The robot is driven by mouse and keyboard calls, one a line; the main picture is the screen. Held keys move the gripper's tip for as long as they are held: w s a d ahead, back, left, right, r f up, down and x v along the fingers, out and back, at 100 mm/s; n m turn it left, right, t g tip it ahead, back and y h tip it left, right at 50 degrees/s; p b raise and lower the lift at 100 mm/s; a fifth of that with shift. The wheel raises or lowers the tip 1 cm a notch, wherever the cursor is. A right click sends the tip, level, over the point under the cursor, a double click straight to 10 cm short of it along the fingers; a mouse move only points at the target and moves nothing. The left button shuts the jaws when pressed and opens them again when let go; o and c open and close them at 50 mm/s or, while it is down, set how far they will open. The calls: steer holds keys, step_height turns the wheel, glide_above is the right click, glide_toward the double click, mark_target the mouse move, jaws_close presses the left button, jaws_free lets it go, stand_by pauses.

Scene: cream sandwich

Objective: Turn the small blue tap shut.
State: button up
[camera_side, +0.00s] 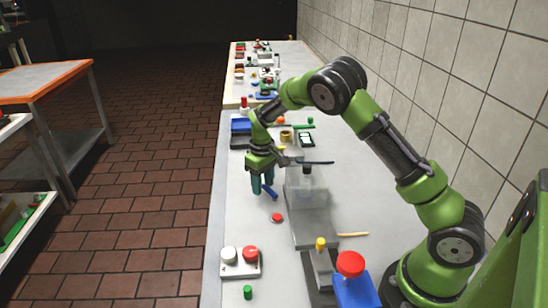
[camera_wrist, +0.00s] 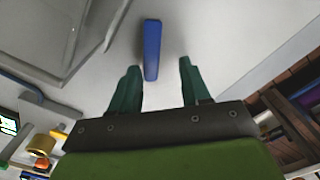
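A small blue bar-shaped handle (camera_side: 270,192), which I take to be the tap, is by my fingertips over the grey table. It also shows in the wrist view (camera_wrist: 152,45), its near end between the fingertips, with gaps on both sides. Any tap body under it is not visible. My gripper (camera_side: 262,188) points down with its green fingers apart and empty; the fingers also show in the wrist view (camera_wrist: 159,68). I cannot tell whether a finger touches the handle in the side view.
A red button-like disc (camera_side: 277,217) lies in front. A white block with knobs (camera_side: 240,270) and a blue block with a red knob (camera_side: 352,265) are nearer.

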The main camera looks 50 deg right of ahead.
step_height(320, 180, up, 17)
steer(key=s+a+r+m+t, duration=0.1)
steer(key=s+a, duration=0.3)
steer(key=s, duration=0.6)
steer(key=s+a+r+m+t+y, duration=0.1)
steer(key=s+a+m+t, duration=0.2)
steer(key=s, duration=0.7)
steer(key=shift+s+a+r+t+y, duration=0.2)
steer(key=shift+s+a+t+y, duration=0.15)
steer(key=shift+a, duration=0.75)
steer(key=n+g+h, duration=0.2)
steer(key=g, duration=0.3)
glide_above(265, 187)
step_height(265, 187, down, 3)
step_height(265, 187, down, 16)
steer(key=shift+a+f, duration=0.1)
steer(key=shift+f, duration=0.1)
